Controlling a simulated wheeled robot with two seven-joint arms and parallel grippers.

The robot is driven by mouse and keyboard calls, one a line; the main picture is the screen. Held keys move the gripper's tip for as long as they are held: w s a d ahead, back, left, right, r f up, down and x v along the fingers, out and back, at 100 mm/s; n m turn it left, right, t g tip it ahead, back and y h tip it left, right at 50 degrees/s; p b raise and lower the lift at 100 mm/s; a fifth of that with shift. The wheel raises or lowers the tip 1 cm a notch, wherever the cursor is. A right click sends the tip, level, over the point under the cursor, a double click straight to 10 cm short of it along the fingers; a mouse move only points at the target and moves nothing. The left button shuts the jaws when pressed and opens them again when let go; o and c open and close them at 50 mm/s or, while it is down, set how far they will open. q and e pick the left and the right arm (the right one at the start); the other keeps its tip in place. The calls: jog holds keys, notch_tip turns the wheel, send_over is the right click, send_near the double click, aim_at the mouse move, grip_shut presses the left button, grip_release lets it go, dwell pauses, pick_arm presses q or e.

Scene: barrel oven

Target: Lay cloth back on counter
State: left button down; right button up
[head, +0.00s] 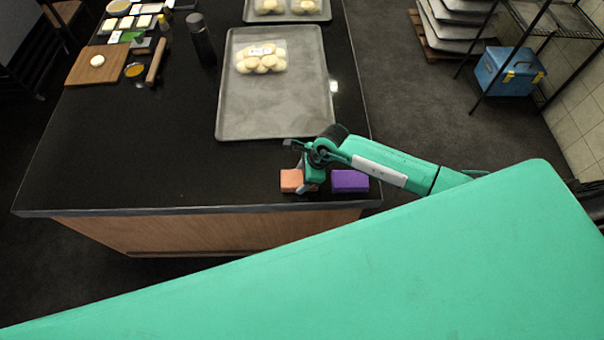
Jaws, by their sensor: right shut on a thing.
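A salmon-orange folded cloth (290,180) is at the front right of the black counter (150,170), close to the front edge. My right gripper (311,186) points down at the cloth's right part and is shut on it. The gripper hides that part, and I cannot tell whether the cloth touches the counter. A purple block-like piece, perhaps another folded cloth (350,181), lies just right of the gripper. My left gripper is not in view.
A grey metal tray (270,115) with bagged dough balls (261,58) lies behind the gripper. A dark bottle (201,40), rolling pin (156,62) and wooden board (88,70) stand or lie at the back left. The counter's front left is clear.

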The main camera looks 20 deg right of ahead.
jog(key=shift+f, duration=0.1)
jog(key=o, duration=0.9)
jog(key=b+v, duration=0.3)
jog(key=v, duration=0.9)
jog(key=shift+b, duration=0.4)
